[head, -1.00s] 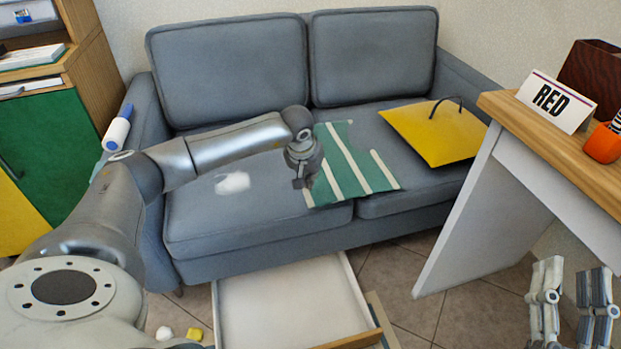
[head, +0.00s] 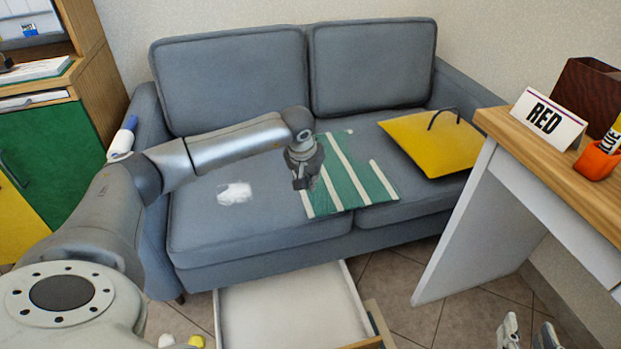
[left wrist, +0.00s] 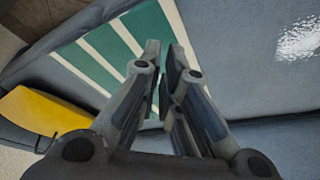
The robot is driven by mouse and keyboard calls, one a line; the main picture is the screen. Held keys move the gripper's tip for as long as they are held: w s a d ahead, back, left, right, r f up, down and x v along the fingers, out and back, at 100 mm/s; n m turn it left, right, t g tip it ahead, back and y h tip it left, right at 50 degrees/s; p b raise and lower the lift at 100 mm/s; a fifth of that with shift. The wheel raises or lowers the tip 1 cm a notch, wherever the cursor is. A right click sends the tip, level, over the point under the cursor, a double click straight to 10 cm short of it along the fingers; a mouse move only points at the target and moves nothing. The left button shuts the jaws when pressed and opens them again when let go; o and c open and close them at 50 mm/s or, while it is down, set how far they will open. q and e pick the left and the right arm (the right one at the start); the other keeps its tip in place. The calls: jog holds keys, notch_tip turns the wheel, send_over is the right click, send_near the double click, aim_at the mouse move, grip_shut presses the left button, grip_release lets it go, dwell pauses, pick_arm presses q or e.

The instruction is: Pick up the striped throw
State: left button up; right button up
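The striped throw (head: 352,178), green with cream stripes, lies flat on the grey sofa seat, left of the yellow bag. My left gripper (head: 302,184) points down at the throw's left edge. In the left wrist view the throw (left wrist: 112,52) lies behind and left of the fingertips. The left gripper (left wrist: 166,46) has its fingers close together with a narrow gap. Whether cloth is between them I cannot tell. Only the fingertips of my right gripper (head: 528,334) show at the bottom right, apart and empty.
A yellow bag (head: 434,143) with a dark handle lies on the sofa (head: 262,225). A crumpled clear item (head: 235,193) is on the left seat. A desk (head: 548,135) with a RED sign (head: 549,118) stands at the right. An open drawer (head: 290,305) is in front.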

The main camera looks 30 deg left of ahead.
pick_arm(q)
jog(key=o, duration=1.3)
jog(key=shift+d, duration=0.1)
